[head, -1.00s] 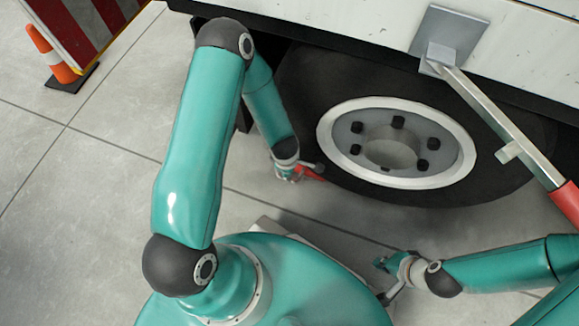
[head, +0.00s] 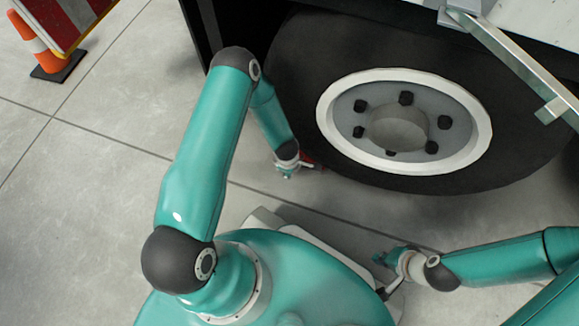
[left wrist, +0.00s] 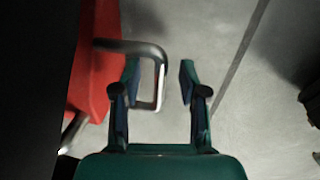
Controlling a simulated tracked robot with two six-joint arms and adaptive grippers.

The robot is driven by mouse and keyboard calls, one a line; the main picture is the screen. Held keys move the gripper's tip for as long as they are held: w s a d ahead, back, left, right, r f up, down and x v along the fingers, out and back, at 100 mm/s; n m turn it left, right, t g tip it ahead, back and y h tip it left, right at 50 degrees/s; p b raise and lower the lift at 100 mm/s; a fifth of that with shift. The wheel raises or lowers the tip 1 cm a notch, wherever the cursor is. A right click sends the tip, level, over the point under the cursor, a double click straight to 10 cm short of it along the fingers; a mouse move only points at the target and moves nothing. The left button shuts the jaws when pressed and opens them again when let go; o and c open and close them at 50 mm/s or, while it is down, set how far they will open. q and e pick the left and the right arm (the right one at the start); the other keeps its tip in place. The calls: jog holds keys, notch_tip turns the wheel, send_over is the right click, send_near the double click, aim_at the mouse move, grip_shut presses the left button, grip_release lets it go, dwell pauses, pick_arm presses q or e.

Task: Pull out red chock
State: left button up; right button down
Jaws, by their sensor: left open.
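The red chock (head: 308,161) sits on the floor against the lower left of the truck wheel's tyre (head: 300,95), mostly hidden in the head view. In the left wrist view the red chock (left wrist: 93,62) stands at the left, with a grey metal loop handle (left wrist: 161,72) sticking out from it. My left gripper (head: 287,174) is beside the chock. In the left wrist view my left gripper (left wrist: 158,82) is open, and the handle's outer bar lies between its fingers without visible clamping. My right gripper (head: 384,276) is open and empty, low in front of the wheel.
The truck body overhangs the wheel. A metal bar (head: 515,60) slants down at the upper right. An orange and white cone (head: 38,45) and a striped red and white board (head: 68,18) stand at the upper left. The floor at the left is clear.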

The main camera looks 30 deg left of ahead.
pick_arm(q)
jog(key=shift+f, duration=0.3)
jog(key=shift+c, duration=0.2)
grip_shut()
